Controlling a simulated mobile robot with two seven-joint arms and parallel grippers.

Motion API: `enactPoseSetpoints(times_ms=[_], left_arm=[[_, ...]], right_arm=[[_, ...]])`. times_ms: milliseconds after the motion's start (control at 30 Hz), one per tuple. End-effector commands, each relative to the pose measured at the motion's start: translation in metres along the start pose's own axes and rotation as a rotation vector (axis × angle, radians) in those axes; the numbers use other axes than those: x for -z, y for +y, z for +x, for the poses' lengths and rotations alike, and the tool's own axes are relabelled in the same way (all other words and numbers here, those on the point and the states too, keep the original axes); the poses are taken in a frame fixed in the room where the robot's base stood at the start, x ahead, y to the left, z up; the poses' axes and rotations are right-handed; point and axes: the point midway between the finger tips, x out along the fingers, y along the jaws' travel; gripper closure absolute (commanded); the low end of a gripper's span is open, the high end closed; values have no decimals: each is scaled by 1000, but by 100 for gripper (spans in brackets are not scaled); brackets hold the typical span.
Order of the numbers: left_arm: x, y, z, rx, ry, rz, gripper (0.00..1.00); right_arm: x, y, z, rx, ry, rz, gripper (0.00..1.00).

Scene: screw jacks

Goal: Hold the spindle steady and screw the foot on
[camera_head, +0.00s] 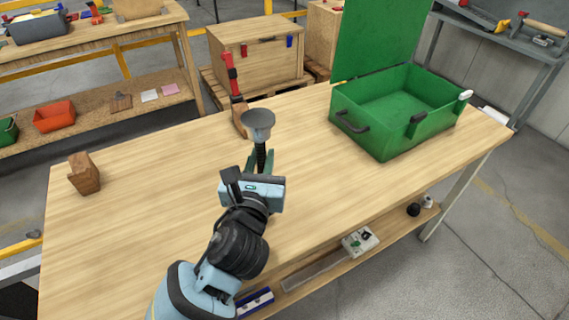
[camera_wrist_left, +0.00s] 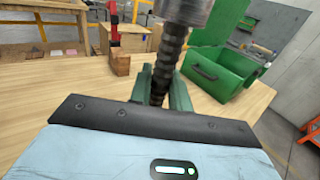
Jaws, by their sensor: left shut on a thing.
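My left gripper (camera_head: 260,163) stands over the table, its green fingers shut on a dark threaded spindle (camera_head: 261,152). The spindle points up, close to upright. A grey, dish-shaped foot (camera_head: 258,123) sits at the spindle's top, wide side up. In the left wrist view the spindle (camera_wrist_left: 171,50) rises between the fingers (camera_wrist_left: 160,88), and the lower part of the grey foot (camera_wrist_left: 186,10) is at the top edge. I cannot tell how far the foot is threaded on. The spindle's lower end is hidden by the gripper. My right gripper is not in view.
An open green box (camera_head: 385,140) stands at the table's right. A red clamp (camera_head: 233,80) with a wooden block (camera_head: 239,117) is behind the spindle. Another wooden block (camera_head: 84,174) is at the left. The wooden tabletop (camera_head: 150,220) is otherwise clear.

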Motion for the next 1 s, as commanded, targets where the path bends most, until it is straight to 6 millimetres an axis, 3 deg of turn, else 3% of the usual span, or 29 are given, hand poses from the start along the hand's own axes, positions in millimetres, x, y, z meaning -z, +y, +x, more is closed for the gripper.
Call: enactPoseSetpoints(times_ms=[100,300,800,967,1000], left_arm=[[-3,23,6,-1,-12,2,100],[-1,50,13,1,-12,1,100],[1,59,16,2,-11,0,100],[2,72,19,1,-12,1,100],[8,72,19,1,-7,-2,100]], right_arm=[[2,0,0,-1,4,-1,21],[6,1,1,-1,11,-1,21],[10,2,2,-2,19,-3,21],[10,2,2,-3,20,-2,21],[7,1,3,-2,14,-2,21]])
